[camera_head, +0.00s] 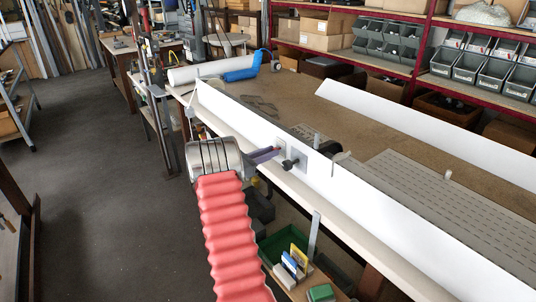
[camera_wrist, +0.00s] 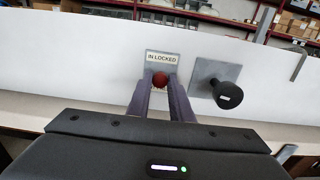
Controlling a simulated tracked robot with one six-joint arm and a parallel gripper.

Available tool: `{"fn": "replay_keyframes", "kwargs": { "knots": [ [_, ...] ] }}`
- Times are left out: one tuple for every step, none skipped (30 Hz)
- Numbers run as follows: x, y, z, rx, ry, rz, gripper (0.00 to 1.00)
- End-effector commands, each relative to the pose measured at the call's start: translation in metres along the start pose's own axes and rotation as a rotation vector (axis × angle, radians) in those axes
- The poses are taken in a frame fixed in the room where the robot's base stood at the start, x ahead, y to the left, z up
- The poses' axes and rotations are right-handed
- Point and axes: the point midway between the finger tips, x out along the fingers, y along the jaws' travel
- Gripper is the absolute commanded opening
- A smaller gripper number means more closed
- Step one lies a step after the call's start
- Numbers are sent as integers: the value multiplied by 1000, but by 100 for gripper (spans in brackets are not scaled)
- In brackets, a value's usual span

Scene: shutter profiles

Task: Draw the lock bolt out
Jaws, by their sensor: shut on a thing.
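The lock bolt shows as a red round knob (camera_wrist: 160,79) in the wrist view, in front of a small plate marked "IN LOCKED" (camera_wrist: 162,58) on a long white profile (camera_wrist: 60,55). My gripper (camera_wrist: 161,88) is shut on the knob, with one finger on each side. In the head view my gripper (camera_head: 274,152) reaches the profile's near face from the left. The fingers hide part of the knob and the bolt behind it. How far the bolt sits in cannot be told.
A black knob (camera_wrist: 228,95) on a grey square plate (camera_wrist: 208,76) stands just right of the red one; it also shows in the head view (camera_head: 289,163). A hook-shaped rod (camera_wrist: 299,62) is farther right. Green bins and boxes (camera_head: 293,258) lie below the bench edge.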

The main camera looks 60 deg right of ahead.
Motion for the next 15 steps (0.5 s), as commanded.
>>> {"fn": "replay_keyframes", "kwargs": {
  "knots": [
    [-1, 3, 1, 1, 0, 9, 0],
    [-1, 4, 1, 1, 0, 9, 0],
    [-1, 4, 1, 1, 0, 10, 0],
    [-1, 4, 1, 2, 0, 10, 0],
    [-2, 4, 1, 2, 0, 11, 0],
    [-2, 4, 1, 2, 0, 11, 0],
    [-2, 4, 1, 2, 0, 12, 0],
    [-2, 4, 1, 2, 0, 12, 0],
    [-2, 5, 1, 2, 0, 13, 0],
    [-2, 5, 1, 2, 0, 13, 0],
    [-3, 5, 1, 2, 0, 14, 0],
    [-5, 6, 1, 2, 0, 15, 0],
    [-8, 6, 1, 2, 0, 15, 0],
    [-11, 6, 1, 1, 0, 16, 0],
    [-16, 6, 1, 1, 0, 16, 0]
  ]
}}
